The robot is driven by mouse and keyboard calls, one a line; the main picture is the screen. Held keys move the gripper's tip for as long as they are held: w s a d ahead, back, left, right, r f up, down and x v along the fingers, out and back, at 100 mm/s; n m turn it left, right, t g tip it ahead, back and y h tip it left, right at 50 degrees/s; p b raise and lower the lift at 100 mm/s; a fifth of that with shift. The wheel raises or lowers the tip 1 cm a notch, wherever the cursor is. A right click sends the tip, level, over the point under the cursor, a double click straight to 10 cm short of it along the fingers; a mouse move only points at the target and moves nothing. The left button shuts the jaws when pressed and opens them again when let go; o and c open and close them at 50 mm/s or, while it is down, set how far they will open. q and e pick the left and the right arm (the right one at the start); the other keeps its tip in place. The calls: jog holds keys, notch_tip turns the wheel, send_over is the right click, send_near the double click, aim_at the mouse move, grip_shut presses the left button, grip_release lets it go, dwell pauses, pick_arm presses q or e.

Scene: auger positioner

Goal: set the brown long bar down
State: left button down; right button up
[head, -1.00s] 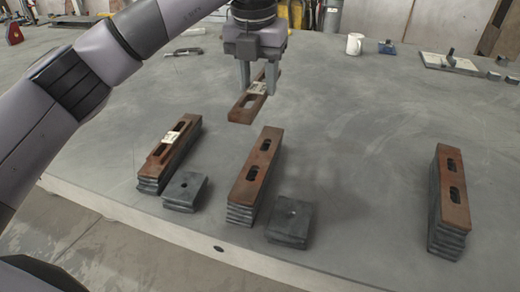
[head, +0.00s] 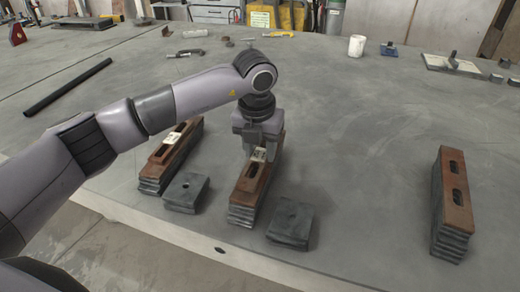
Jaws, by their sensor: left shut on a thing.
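The brown long bar (head: 247,181) is a slotted bar with a white label, in the head view. My left gripper (head: 261,156) is shut on it from above, near its labelled part. The bar lies along the top of the middle stack of dark plates (head: 243,214). I cannot tell whether it rests fully on the stack or hangs just above it. The gripper and wrist hide the bar's far end. My right gripper is not in view.
A left stack with a labelled brown bar (head: 173,152) and a right stack with a brown bar (head: 455,188) stand on the grey table (head: 370,180). Low dark blocks (head: 186,192) and (head: 290,223) flank the middle stack. A black rod (head: 68,87) lies behind my arm. The table right of centre is clear.

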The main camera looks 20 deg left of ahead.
aim_at(258, 161)
pick_arm(q)
jog(key=shift+f, duration=0.2)
jog(key=shift+f, duration=0.2)
jog(key=c, duration=0.6)
grip_release()
jog(key=shift+r, duration=0.1)
jog(key=shift+r, duration=0.25)
notch_tip(258, 161, up, 12)
jog(key=s, duration=0.1)
jog(key=shift+s+f, duration=0.25)
jog(key=shift+s, duration=0.15)
